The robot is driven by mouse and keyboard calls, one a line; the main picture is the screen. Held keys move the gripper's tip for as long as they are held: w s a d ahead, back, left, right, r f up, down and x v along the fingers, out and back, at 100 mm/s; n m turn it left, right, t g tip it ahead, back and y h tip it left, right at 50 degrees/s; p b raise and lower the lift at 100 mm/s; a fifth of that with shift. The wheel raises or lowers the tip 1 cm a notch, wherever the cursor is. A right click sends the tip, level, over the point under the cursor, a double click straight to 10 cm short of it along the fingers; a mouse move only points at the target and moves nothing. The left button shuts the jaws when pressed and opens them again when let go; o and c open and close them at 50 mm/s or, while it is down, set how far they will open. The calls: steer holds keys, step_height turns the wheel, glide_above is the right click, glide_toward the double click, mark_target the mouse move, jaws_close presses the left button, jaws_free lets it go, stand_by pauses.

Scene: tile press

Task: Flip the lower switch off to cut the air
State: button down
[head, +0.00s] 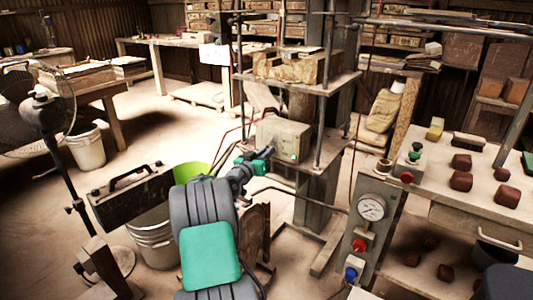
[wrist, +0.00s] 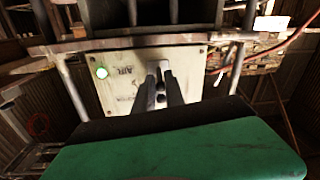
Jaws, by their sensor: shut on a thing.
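My gripper (head: 268,152) reaches the left part of the box. In the wrist view the two dark fingers of my gripper (wrist: 163,78) are close together, shut on a small switch at the face. The fingers largely hide the switch, so its position is unclear. Dark round parts show between the fingers; I cannot make out a second switch clearly.
A pressure gauge (head: 371,207) with red and blue knobs stands on a post right of the press. A workbench (head: 440,178) with dark red blocks is at the right. A fan (head: 40,110) and a white bucket (head: 86,148) are at the left. Red hoses run beside the box.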

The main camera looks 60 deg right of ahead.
steer(key=shift+f, duration=0.15)
steer(key=shift+d+f+n+h+b, duration=0.1)
steer(key=shift+f+n+h+b, duration=0.35)
steer(key=shift+h+b, duration=2.25)
steer(key=shift+d+f+n+h+b, duration=0.1)
steer(key=shift+f+h+b, duration=0.55)
steer(key=shift+b, duration=4)
steer(key=shift+d+f+n+h+b, duration=0.2)
steer(key=shift+f+h+b, duration=0.9)
steer(key=shift+b, duration=2.6)
steer(key=shift+a+r+h, duration=0.15)
steer(key=shift+r+h, duration=0.35)
steer(key=shift+h, duration=0.05)
steer(key=c, duration=1.5)
jaws_free()
steer(key=shift+c, duration=0.2)
